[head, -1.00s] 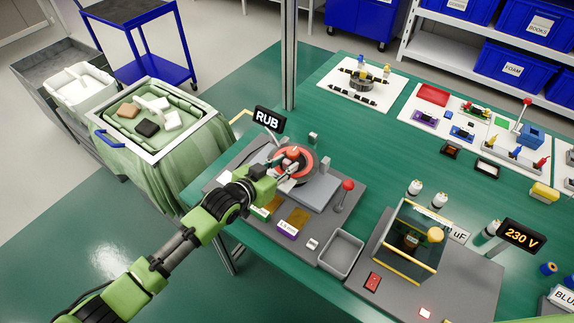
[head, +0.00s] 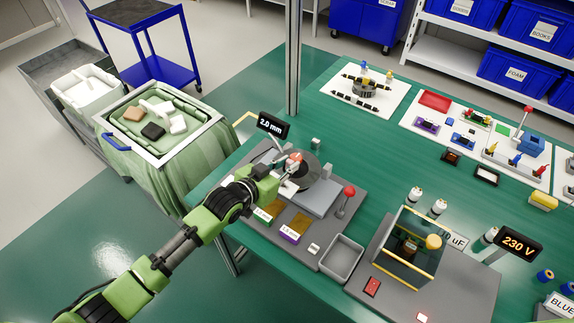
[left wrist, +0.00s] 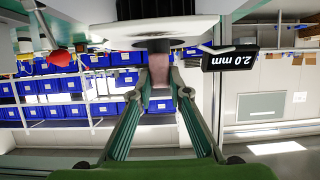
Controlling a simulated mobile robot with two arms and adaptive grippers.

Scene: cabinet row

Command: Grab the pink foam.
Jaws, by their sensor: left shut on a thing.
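The pink foam (head: 294,158) shows as a small pinkish block over the round dark disc of the grey fixture. My left gripper (head: 290,172) is at the fixture, shut on the pink foam. In the left wrist view the foam (left wrist: 160,104) shows between the two fingers, close under the pale disc; I cannot tell whether they touch. The fingers partly hide the foam. My right gripper is not in view.
A black display (head: 272,125) reading "2.0 mm" stands behind the disc. A red-knobbed lever (head: 348,191) and an empty grey tray (head: 343,258) are to the right. A padded tray (head: 208,124) with several foam blocks stands left of the table.

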